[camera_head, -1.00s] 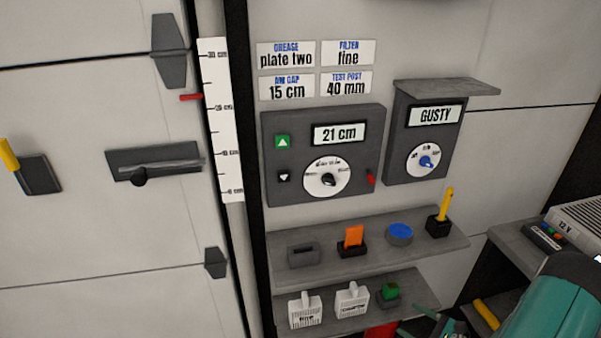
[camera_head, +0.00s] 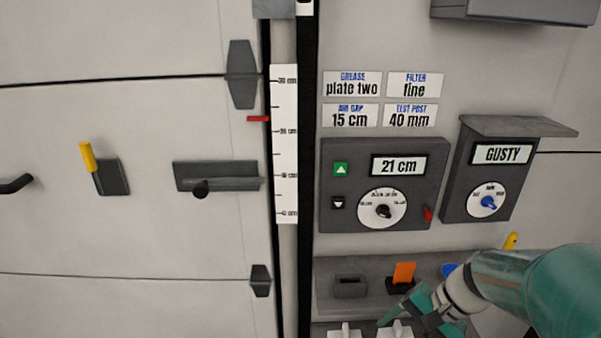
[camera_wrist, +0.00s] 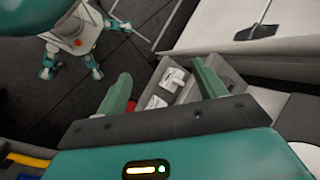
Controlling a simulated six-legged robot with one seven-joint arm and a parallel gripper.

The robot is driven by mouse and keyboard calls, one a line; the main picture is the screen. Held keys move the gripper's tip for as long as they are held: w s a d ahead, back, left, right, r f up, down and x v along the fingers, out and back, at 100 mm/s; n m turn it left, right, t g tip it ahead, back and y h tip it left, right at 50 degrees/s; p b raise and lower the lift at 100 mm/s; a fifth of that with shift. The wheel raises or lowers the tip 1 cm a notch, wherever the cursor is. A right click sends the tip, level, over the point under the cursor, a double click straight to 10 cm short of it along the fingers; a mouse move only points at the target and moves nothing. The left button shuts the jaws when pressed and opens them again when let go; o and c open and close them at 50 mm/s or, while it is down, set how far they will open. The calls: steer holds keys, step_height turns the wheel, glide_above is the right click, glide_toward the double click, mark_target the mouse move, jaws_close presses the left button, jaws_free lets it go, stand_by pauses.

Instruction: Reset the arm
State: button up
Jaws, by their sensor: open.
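My gripper (camera_head: 408,307) is at the lower right in the head view, in front of the shelves, on my teal arm. In the wrist view my gripper (camera_wrist: 162,88) shows two teal fingers spread wide apart with nothing between them. Beyond the fingers, the lower shelf holds white pieces (camera_wrist: 165,88), apart from the fingertips. In the head view the arm hides part of the shelves at the lower right.
A grey panel (camera_head: 340,215) reads 21 cm, beside a box (camera_head: 468,205) reading GUSTY. The upper shelf (camera_head: 325,268) holds a grey block (camera_head: 350,287), an orange piece (camera_head: 404,271) and a blue disc (camera_head: 449,270).

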steer(key=s+a+r+n+t+h, duration=0.2)
steer(key=s+r+n+h, duration=0.1)
steer(key=s+r+n, duration=0.1)
steer(key=s+a+r+n+t+h, duration=0.2)
steer(key=s+r+n+h, duration=0.1)
steer(key=r, duration=0.4)
steer(key=shift+s+a+r+n+t, duration=0.3)
steer(key=shift+s+n+t, duration=0.1)
steer(key=c, duration=0.7)
steer(key=shift+a, duration=0.15)
steer(key=shift+c, duration=0.2)
